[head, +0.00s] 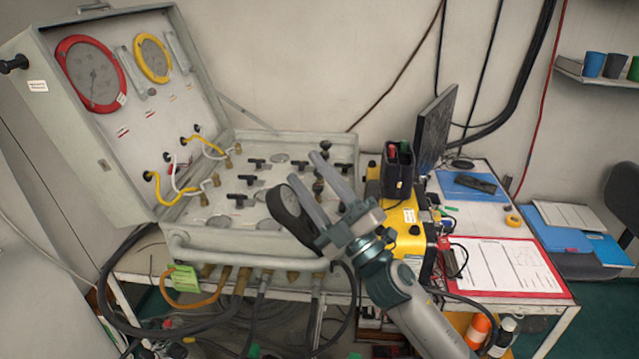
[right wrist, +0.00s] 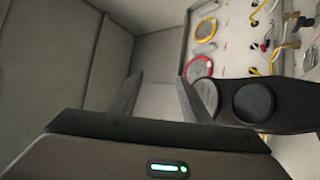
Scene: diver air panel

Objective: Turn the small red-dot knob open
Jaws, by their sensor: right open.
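The open air panel case (head: 215,230) stands on the table, with black T-handled knobs such as one near the middle (head: 247,180) on its lower face. I cannot make out a red dot on any knob, so I cannot tell which is the small one. My right gripper (head: 306,170) is open, its fingers over the right part of the panel, with nothing seen between them. In the right wrist view its fingers (right wrist: 160,98) are spread apart, pointing toward a plain pale surface. A dark round part (head: 288,213) shows beside the gripper. My left gripper is out of view.
The lid holds a red-rimmed gauge (head: 91,74) and a yellow-rimmed gauge (head: 152,58). Yellow and white hoses run down from it. A yellow case (head: 405,235) with a black box (head: 397,165) stands right of the panel. A red clipboard (head: 505,267) lies further right.

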